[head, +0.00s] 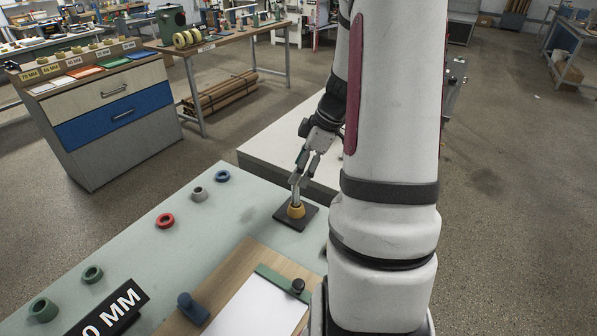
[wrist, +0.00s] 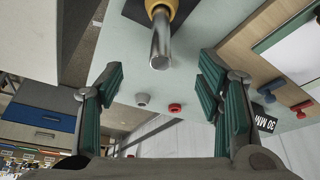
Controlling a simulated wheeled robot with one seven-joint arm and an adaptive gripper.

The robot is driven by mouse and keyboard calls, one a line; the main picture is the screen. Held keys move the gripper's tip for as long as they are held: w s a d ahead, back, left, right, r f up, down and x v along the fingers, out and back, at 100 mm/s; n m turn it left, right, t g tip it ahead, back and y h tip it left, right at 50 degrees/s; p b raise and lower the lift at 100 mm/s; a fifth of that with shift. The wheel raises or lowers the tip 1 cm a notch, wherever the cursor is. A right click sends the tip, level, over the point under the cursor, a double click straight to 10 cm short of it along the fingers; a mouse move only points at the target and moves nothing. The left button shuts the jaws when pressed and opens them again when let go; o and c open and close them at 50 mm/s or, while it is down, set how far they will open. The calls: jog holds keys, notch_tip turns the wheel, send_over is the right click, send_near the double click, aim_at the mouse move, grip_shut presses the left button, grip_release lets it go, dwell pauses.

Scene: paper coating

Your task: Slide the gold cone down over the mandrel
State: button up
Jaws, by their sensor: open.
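The gold cone (head: 296,211) sits low around the upright metal mandrel (head: 295,191), close to the black square base plate (head: 282,217). In the wrist view the cone (wrist: 160,8) shows at the top edge, with the bare mandrel (wrist: 160,45) coming out of it toward the camera. Whether the cone touches the plate is hidden. My gripper (head: 303,166) is above the cone at the mandrel's upper part. In the wrist view my gripper's green-padded fingers (wrist: 160,66) are wide apart, one on each side of the mandrel's end, and hold nothing.
A wooden board (head: 232,268) with white paper and a black size sign (head: 110,312) lie nearer. A drawer cabinet (head: 110,120) stands behind.

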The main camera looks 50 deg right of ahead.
jog(key=v, duration=1)
jog(key=shift+s+r, duration=0.1)
jog(key=shift+r, duration=0.05)
jog(key=a+r+m+h, duration=0.1)
jog(key=a+r, duration=0.3)
jog(key=a, duration=0.5)
jog(key=a+r+m+h, duration=0.15)
jog(key=a+r, duration=0.25)
jog(key=a, duration=0.5)
jog(key=s+a+r+m, duration=0.1)
jog(key=s+a+m, duration=0.1)
jog(key=s+a, duration=0.2)
jog(key=s+a+m+t, duration=0.1)
jog(key=s+a+m, duration=0.2)
jog(key=a, duration=0.6)
jog(key=shift+s+r+t, duration=0.3)
jog(key=shift+s+r, duration=0.1)
jog(key=shift+s, duration=0.45)
jog(key=shift+a, duration=0.3)
